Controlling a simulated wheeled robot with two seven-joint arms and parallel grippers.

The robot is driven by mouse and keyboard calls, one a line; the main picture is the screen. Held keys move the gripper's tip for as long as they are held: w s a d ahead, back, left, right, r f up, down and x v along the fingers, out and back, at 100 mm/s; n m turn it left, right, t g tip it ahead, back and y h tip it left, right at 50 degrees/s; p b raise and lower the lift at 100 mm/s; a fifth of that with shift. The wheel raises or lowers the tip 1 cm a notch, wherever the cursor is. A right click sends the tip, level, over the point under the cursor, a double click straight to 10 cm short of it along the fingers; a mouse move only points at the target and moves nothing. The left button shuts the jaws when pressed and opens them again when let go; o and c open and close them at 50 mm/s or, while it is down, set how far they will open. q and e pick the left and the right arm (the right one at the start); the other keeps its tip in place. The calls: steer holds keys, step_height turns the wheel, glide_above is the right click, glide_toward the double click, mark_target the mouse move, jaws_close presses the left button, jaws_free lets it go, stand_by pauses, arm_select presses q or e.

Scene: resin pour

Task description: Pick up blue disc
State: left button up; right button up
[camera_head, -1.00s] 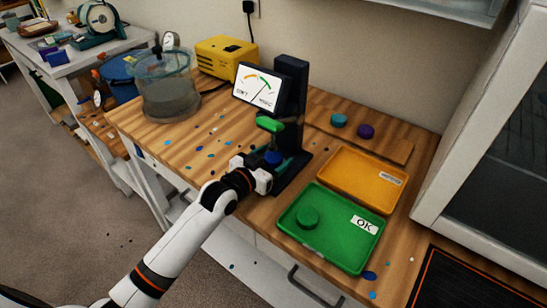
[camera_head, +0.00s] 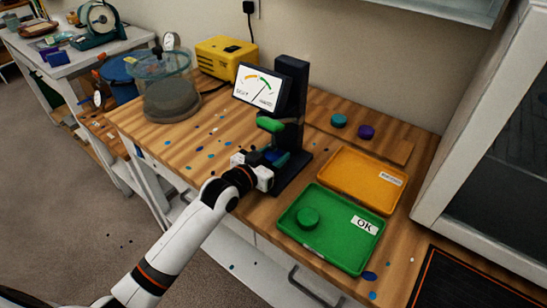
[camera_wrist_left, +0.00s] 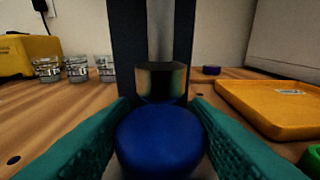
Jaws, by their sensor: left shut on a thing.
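The blue disc (camera_wrist_left: 160,138) sits between the two teal fingers of my left gripper (camera_wrist_left: 160,150), in the left wrist view. The fingers touch or nearly touch its sides, and the gripper is shut on it. In the head view my left gripper (camera_head: 276,157) is at the foot of the dark gauge stand (camera_head: 291,105), and the disc is mostly hidden there. The stand's dark round plunger (camera_wrist_left: 161,82) is just behind and above the disc. Whether the disc still rests on the stand's base is hidden. My right gripper is not in view.
A green tray (camera_head: 345,262) marked OK holds a green disc (camera_head: 307,218). An orange tray (camera_head: 340,160) lies behind it, empty. A teal disc (camera_head: 339,121) and a purple disc (camera_head: 366,132) are at the back. The stand's green handle (camera_head: 270,124) is above my gripper.

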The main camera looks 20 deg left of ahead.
arm_select(q)
steer(key=shift+s+r, duration=0.1)
steer(key=shift+r, duration=0.3)
steer(key=f+b+v, duration=0.2)
steer(key=f+v, duration=0.1)
steer(key=v, duration=1.5)
steer(key=s+d+n+t+y, duration=0.1)
steer(key=s+d+n+y, duration=0.3)
steer(key=s+y, duration=0.1)
steer(key=shift+d+f+y+p, duration=0.15)
steer(key=shift+f+y+p, duration=0.1)
steer(key=shift+y+p, duration=0.05)
